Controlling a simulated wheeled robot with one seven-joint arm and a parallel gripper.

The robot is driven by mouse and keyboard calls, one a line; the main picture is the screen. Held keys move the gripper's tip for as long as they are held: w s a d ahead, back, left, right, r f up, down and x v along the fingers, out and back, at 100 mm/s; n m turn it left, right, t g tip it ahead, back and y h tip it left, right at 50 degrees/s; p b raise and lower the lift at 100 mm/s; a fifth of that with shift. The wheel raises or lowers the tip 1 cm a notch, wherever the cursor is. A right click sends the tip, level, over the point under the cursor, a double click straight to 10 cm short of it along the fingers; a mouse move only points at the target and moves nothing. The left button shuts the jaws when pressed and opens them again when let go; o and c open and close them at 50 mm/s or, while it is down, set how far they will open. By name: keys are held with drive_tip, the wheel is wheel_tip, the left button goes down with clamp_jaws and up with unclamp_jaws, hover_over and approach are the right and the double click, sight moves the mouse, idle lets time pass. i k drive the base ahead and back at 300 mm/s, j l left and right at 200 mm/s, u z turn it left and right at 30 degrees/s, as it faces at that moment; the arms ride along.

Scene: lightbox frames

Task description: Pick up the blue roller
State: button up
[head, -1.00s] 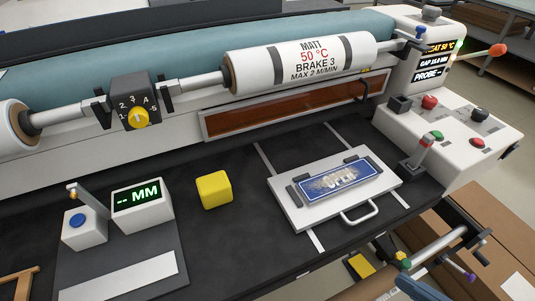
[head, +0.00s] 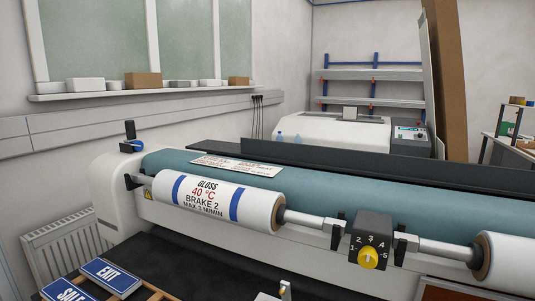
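A long teal-blue roller (head: 330,188) lies across the top of the laminating machine. In front of it a white film roll with blue bands (head: 226,205) sits on a metal shaft, marked GLOSS 40 °C, BRAKE 2. Part of another white roll (head: 502,262) shows at the right edge, cut off by the frame. I see no separate loose blue roller. My gripper is not in view.
A dial box with a yellow knob (head: 368,257) stands between the rolls. EXIT (head: 112,275) and SALE signs lie at the lower left. A radiator (head: 62,245) stands left of the machine. Another machine (head: 330,132) and shelves (head: 370,75) are behind.

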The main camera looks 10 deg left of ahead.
sight(132, 143)
drive_tip(key=j+u, duration=0.15)
drive_tip(key=j, duration=0.35)
drive_tip(key=i+j+u, duration=0.1)
drive_tip(key=j, duration=0.4)
drive_tip(key=j+u, duration=0.15)
drive_tip(key=j, duration=0.3)
drive_tip(key=i+j+u, duration=0.15)
drive_tip(key=j, duration=0.35)
drive_tip(key=i+j+u, duration=0.1)
drive_tip(key=j, duration=0.35)
